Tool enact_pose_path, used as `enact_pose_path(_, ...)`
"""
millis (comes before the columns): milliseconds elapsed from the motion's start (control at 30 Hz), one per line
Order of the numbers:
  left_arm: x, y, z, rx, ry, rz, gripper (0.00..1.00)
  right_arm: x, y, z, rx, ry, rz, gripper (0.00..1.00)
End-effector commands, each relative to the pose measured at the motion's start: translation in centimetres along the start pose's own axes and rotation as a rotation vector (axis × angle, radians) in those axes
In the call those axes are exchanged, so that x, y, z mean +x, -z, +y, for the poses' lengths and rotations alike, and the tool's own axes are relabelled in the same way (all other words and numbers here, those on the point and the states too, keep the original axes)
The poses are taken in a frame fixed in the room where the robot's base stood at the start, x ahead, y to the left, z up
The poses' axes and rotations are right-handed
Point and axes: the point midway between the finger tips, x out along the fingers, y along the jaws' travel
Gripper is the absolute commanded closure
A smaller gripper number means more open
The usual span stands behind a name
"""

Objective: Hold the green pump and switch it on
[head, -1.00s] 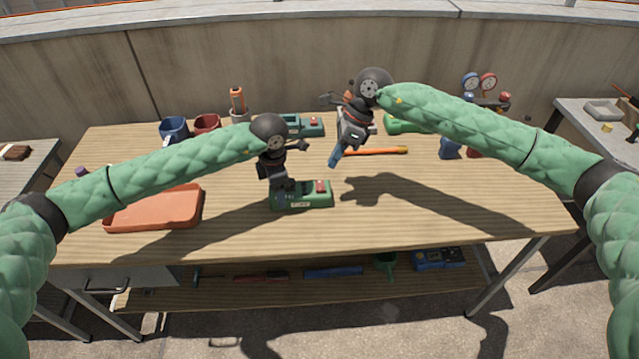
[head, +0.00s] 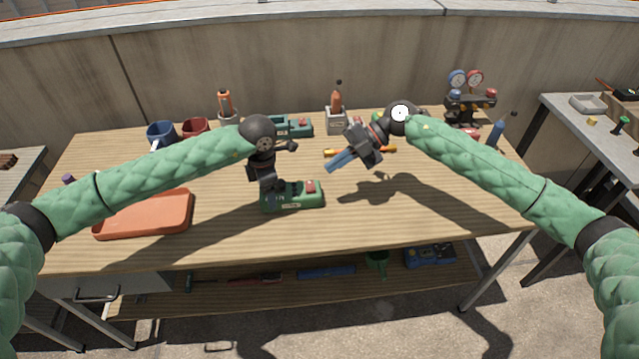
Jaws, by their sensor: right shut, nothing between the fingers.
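The green pump (head: 297,201) sits on the wooden table in front of me, with a red switch (head: 310,187) on top near its right end and a pale label on its front. My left gripper (head: 268,188) is down at the pump's left end, touching or very close to it. Its fingers are dark and partly hidden, so I cannot tell whether they are closed on the pump. My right gripper (head: 332,164) is shut and empty. It is in the air above and to the right of the red switch, apart from it, with blue fingertips pointing down and left.
A similar teal-green device (head: 292,128) stands behind the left gripper. An orange tray (head: 145,215) lies at left, with mugs (head: 162,133) behind it. An orange-handled tool lies behind the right gripper. Gauges (head: 468,92) stand at back right. The table's front right is clear.

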Motion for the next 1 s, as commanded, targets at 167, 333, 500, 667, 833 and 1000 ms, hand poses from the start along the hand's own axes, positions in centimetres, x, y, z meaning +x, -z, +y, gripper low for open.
enact_pose_path(167, 0.0, 0.0, 0.0, -0.001, 0.000, 0.000, 0.73, -0.9, -0.3, -0.9, 0.308, -0.091, 0.022, 1.00)
enact_pose_path(333, 0.0, 0.0, 0.0, 0.000, 0.000, 0.000, 0.73, -1.9, -0.6, -1.6, 0.605, -0.173, 0.061, 1.00)
enact_pose_path(500, 0.0, 0.0, 0.0, 0.000, -0.001, 0.000, 0.73, -3.1, -0.9, -2.4, 0.883, -0.244, 0.113, 1.00)
enact_pose_path(667, 0.0, 0.0, 0.0, 0.000, 0.000, 0.000, 0.73, -3.9, -1.2, -2.9, 1.074, -0.289, 0.158, 1.00)
enact_pose_path(833, 0.0, 0.0, 0.0, 0.000, -0.001, 0.000, 0.73, -4.4, -1.3, -3.1, 1.175, -0.312, 0.187, 1.00)
enact_pose_path(1000, 0.0, 0.0, 0.0, 0.000, -0.001, 0.000, 0.73, -4.5, -1.3, -3.2, 1.197, -0.316, 0.193, 1.00)
